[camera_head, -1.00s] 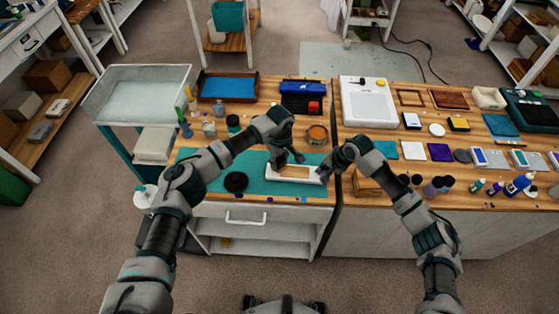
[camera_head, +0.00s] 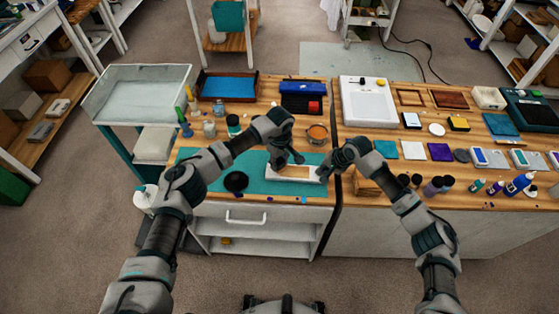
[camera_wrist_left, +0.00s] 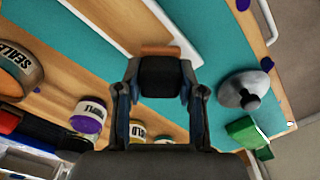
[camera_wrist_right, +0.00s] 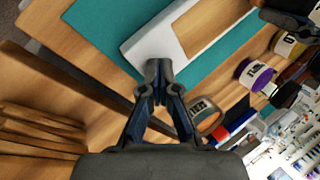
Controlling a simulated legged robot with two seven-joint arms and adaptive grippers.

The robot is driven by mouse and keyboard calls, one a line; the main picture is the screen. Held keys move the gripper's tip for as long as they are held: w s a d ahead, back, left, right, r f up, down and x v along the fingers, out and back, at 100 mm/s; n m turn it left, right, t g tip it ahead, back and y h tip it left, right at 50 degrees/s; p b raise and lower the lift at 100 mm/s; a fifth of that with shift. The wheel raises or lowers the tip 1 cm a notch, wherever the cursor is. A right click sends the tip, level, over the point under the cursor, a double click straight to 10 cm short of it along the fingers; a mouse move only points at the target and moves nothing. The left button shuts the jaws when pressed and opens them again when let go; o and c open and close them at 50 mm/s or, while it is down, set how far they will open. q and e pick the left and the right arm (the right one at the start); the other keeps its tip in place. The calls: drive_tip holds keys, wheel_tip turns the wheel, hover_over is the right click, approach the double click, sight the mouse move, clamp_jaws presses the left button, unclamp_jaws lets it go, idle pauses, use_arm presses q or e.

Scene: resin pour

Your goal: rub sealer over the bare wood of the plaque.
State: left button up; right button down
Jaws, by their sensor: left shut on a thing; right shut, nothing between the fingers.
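The plaque (camera_head: 311,178) lies on the teal mat (camera_head: 205,165), a white board with bare wood inset. It also shows in the right wrist view (camera_wrist_right: 153,47). My left gripper (camera_head: 291,160) is over the plaque, shut on a dark block-shaped applicator (camera_wrist_left: 161,77) with an orange-brown edge. Its contact with the wood cannot be told. My right gripper (camera_wrist_right: 158,67) is shut and empty at the plaque's white right end; whether it touches is unclear. The open sealer tin (camera_head: 317,134) stands behind the plaque, and its label shows in the left wrist view (camera_wrist_left: 18,72).
Stacked wood pieces (camera_head: 367,187) and several bottles stand to the right. A blue-lined tray (camera_head: 227,88) and a blue box (camera_head: 302,87) are behind.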

use_arm(q)
drive_tip(key=shift+f, duration=0.65)
